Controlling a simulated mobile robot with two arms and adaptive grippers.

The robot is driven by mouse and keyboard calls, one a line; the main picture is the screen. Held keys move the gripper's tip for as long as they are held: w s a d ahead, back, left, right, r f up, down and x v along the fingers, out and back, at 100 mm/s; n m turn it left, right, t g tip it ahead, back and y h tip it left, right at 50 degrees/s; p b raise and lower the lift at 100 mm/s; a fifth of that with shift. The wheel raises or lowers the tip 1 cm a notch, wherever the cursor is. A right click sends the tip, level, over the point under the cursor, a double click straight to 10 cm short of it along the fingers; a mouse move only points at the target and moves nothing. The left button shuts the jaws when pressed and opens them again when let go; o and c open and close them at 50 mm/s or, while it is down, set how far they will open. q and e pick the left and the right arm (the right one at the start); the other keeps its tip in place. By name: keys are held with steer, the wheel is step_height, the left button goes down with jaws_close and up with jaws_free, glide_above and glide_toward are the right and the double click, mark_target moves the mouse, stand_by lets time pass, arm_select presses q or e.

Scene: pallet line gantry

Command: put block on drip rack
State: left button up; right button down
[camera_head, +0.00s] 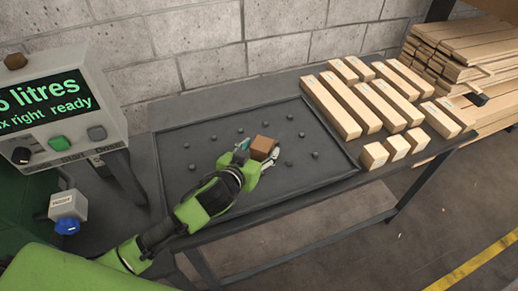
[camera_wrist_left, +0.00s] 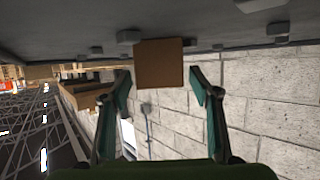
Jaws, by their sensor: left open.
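The brown block (camera_head: 262,143) stands on the dark drip rack (camera_head: 205,135), a shallow framed tray with several small studs. The block is near the rack's middle. My left gripper (camera_head: 258,152) is open at the block's near side, one finger to each side of it. In the left wrist view, the block (camera_wrist_left: 159,65) shows between the spread fingers (camera_wrist_left: 160,88), with a gap on both sides. There its edge meets the dark rack surface at the top of the picture. My right gripper is not in view.
Several pale wooden blocks and beams (camera_head: 375,105) stand on the table right of the rack. A control box with a green-lettered screen (camera_head: 45,100) and a small blue-knobbed valve (camera_head: 68,208) are at left. A block wall (camera_head: 205,45) stands behind. Stacked planks (camera_head: 465,45) lie back right.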

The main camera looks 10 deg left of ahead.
arm_select(q)
steer(key=v, duration=1.2)
steer(key=shift+b, duration=0.35)
steer(key=shift+r, duration=0.1)
